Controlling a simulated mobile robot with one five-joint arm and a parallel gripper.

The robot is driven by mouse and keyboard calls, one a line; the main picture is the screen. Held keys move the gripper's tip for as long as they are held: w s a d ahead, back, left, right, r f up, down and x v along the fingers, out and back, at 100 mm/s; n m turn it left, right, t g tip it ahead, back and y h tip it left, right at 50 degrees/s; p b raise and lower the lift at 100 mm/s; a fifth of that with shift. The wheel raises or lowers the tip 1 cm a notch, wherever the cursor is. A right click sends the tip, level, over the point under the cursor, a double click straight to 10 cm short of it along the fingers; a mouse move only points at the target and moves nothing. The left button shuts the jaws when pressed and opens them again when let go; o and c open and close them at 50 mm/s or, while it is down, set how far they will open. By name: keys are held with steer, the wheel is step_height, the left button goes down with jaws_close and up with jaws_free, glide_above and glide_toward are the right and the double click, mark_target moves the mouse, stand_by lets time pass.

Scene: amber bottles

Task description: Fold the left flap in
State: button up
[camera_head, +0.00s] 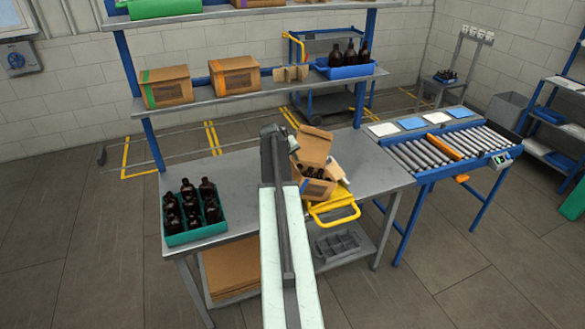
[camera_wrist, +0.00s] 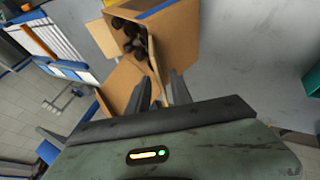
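An open cardboard box (camera_head: 312,188) stands on the grey workbench, with brown bottles (camera_head: 314,172) inside and a tall flap (camera_head: 315,147) raised at its back. In the wrist view the box (camera_wrist: 180,38) shows at the top centre with dark bottles (camera_wrist: 135,40) inside. One flap (camera_wrist: 120,88) spreads outward at lower left. Another flap (camera_wrist: 153,68) is seen nearly edge-on, reaching down between my fingers. My gripper (camera_wrist: 158,90) is open, with a finger on each side of this flap and visible gaps. My arm hides the box's left side in the head view, so I cannot tell which is the left flap.
A green crate of bottles (camera_head: 170,226) stands at the bench's left end. A roller conveyor (camera_head: 440,148) adjoins the right end. A shelf (camera_head: 220,88) with boxes spans the back.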

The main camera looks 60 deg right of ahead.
steer(key=shift+x, duration=0.8)
steer(key=shift+r, duration=0.1)
steer(key=shift+c, duration=0.4)
jaws_close()
